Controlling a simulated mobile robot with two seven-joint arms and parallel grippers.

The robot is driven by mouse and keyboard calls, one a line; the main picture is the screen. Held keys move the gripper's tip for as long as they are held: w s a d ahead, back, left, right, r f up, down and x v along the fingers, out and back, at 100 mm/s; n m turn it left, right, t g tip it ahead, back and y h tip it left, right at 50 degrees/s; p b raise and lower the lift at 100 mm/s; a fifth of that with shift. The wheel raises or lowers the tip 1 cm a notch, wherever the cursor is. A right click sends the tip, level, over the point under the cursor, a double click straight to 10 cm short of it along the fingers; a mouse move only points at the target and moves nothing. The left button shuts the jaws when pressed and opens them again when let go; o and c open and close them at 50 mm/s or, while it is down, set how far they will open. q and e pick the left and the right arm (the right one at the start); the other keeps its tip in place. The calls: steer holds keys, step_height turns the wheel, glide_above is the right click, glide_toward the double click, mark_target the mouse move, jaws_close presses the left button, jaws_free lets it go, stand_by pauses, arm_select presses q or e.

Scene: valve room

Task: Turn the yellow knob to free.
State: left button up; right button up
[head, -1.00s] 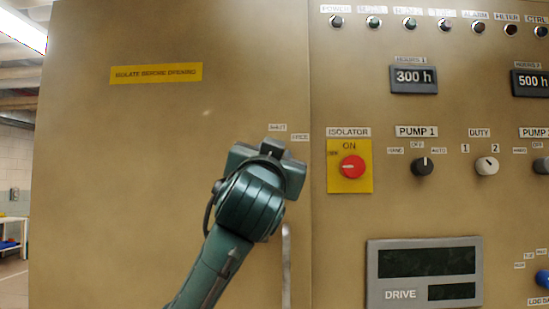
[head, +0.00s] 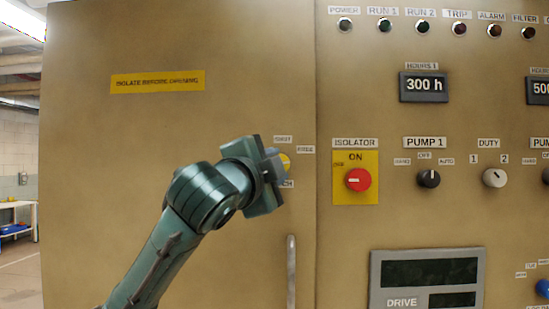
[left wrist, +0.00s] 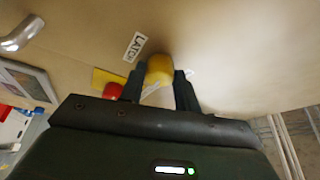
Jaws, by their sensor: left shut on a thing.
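The yellow knob (head: 286,162) is on the tan cabinet door, left of the door seam. In the head view most of it is behind my left gripper (head: 270,174). In the left wrist view the yellow knob (left wrist: 159,67) sits between the two dark fingers of my left gripper (left wrist: 160,80), which is shut on it. Small labels surround the knob: one reading FREE (head: 306,150), one above it (head: 282,139) too blurred to read surely, and a LATCH label (left wrist: 134,46). I cannot tell which way the knob points. My right gripper is not in view.
A vertical door handle (head: 291,270) stands below the knob. To the right are a red isolator switch (head: 358,180) on a yellow plate, a black Pump 1 knob (head: 429,179) and a drive display (head: 427,252).

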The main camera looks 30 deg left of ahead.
arm_select(q)
steer(key=shift+r+m+g, duration=0.1)
steer(key=shift+m+g, duration=0.2)
steer(key=shift+m, duration=0.8)
steer(key=o, duration=1)
steer(key=shift+s, duration=0.15)
